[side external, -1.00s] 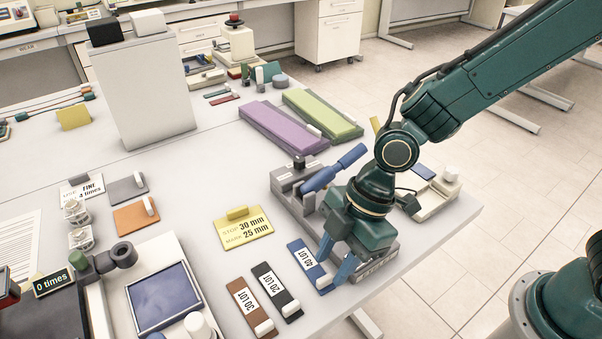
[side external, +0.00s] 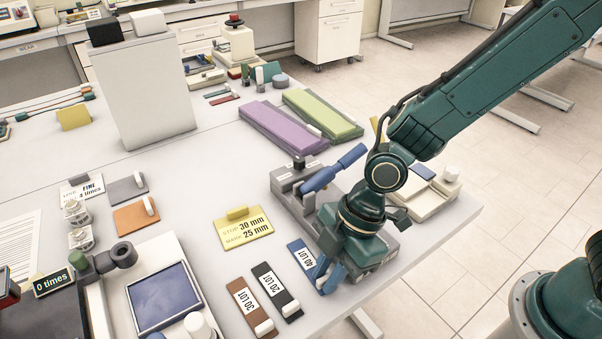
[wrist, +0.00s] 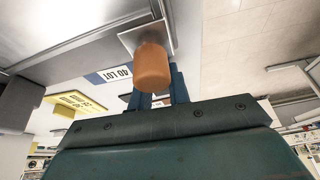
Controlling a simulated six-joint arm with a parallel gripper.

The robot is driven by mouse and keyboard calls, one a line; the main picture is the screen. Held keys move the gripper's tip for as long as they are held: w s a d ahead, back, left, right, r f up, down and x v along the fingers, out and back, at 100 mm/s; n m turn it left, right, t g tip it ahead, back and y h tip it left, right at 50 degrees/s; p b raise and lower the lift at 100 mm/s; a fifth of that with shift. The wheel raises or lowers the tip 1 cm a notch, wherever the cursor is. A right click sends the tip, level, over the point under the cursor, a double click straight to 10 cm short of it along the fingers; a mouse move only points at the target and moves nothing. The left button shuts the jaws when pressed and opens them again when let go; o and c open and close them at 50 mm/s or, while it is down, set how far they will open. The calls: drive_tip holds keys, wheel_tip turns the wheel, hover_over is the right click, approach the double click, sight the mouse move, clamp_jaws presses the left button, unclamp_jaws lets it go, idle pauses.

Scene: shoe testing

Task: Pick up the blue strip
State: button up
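The blue strip (side external: 300,252) with its "40 LOT" label lies flat on the table near the front edge. In the wrist view it shows (wrist: 108,76) left of the fingers, its near end hidden. My gripper (side external: 328,276) points down at the strip's near end, its two blue fingers low and apart, one on either side of where the strip's white knob was visible; the knob is now hidden. In the wrist view my gripper (wrist: 159,92) shows a gap between its fingers. An orange-brown cylinder (wrist: 152,67) blocks part of that gap.
A black strip (side external: 268,279) and a brown strip (side external: 242,293) lie to the left. A yellow stop plate (side external: 262,234) lies behind. A grey fixture with a blue lever (side external: 335,167) stands close beside and behind my gripper. Purple (side external: 284,126) and green (side external: 322,113) blocks lie farther back.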

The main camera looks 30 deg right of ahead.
clamp_jaws()
drive_tip(key=shift+r, duration=0.1)
wheel_tip(320, 180, up, 20)
idle(0.8)
idle(0.5)
